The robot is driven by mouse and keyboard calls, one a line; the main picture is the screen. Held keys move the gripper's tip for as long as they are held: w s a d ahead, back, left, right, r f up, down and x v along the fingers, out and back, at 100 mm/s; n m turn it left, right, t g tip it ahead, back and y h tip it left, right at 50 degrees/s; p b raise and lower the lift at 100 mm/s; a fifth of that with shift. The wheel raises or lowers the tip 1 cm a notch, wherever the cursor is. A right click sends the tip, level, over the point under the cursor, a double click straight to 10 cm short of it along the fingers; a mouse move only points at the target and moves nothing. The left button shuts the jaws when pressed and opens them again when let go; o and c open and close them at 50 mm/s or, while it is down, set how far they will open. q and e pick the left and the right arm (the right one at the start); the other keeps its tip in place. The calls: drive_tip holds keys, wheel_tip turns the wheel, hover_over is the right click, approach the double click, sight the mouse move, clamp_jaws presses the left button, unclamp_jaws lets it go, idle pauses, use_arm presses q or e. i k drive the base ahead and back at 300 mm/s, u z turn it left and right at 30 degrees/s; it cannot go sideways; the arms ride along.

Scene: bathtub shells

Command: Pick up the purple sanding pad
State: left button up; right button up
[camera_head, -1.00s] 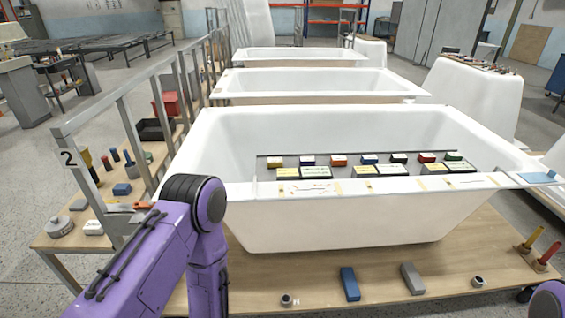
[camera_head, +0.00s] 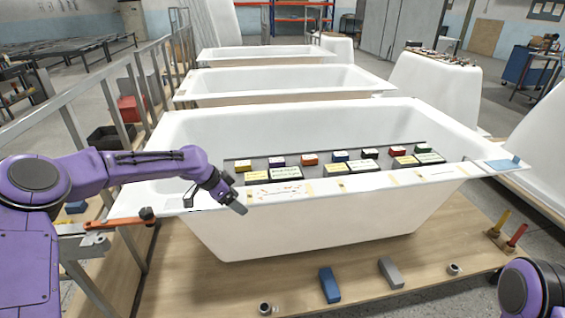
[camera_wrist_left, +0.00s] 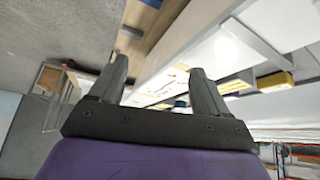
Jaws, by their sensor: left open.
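The purple sanding pad (camera_head: 277,161) is a small block with a pale top. It sits on the dark rack (camera_head: 262,165) in the near bathtub, between a yellow pad (camera_head: 243,166) and a red-orange pad (camera_head: 309,159). My left gripper (camera_head: 237,203) is over the near rim of the tub, left of and nearer than the purple pad, and apart from it. In the left wrist view its two fingers (camera_wrist_left: 160,66) are spread with nothing gripped between them. I cannot identify the purple pad surely in that view. My right gripper is out of view.
Labelled cards (camera_head: 287,172) stand along the rack's near side. The white rim of the near bathtub (camera_head: 215,232) lies under my left gripper. Blue (camera_head: 330,285) and grey (camera_head: 391,272) blocks lie on the wooden platform in front. A metal rail (camera_head: 75,90) runs along the left.

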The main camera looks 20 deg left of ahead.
sight(280, 161)
drive_tip(key=i, duration=1.3)
drive_tip(key=u, duration=0.05)
